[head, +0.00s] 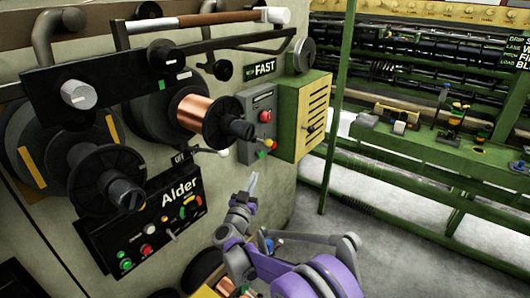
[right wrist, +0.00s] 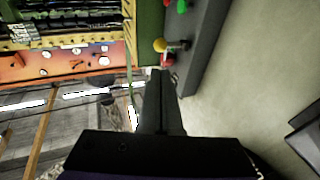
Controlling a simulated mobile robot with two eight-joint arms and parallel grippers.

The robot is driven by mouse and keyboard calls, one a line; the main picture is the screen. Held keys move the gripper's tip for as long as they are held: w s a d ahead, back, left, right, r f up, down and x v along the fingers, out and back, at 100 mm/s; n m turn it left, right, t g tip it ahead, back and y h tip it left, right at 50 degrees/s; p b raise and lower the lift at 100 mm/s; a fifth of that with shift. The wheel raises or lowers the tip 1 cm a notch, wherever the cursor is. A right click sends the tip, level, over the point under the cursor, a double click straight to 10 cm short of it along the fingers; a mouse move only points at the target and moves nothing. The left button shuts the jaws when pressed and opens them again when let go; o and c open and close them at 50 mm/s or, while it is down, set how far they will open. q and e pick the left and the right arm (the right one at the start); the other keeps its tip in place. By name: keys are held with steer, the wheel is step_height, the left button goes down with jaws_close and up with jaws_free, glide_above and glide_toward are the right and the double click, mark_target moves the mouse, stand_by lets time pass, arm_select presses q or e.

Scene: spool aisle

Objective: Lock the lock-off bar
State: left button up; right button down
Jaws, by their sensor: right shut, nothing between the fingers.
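A long bar with a brown grip and white end (head: 205,20) runs along the top of the machine. A short dark lever with a pale tip (head: 208,150) sits beside an OFF plate. I cannot tell for certain which of these is the lock-off bar. My right gripper (head: 253,184) is shut and empty, pointing up below the grey control box (head: 259,112), apart from both bars. In the right wrist view its closed fingers (right wrist: 160,85) point toward the box's red, green and yellow knobs (right wrist: 160,45). My left gripper is out of view.
A copper wire spool (head: 197,113) and a black spool (head: 105,180) stick out from the machine above the Alder panel (head: 165,225). A yellow vented box (head: 310,115) stands right of the control box. Open floor (head: 350,220) lies to the right, before a green-framed machine.

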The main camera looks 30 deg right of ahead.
mark_target(267, 146)
steer(key=p+x, duration=0.1)
steer(key=x, duration=1.3)
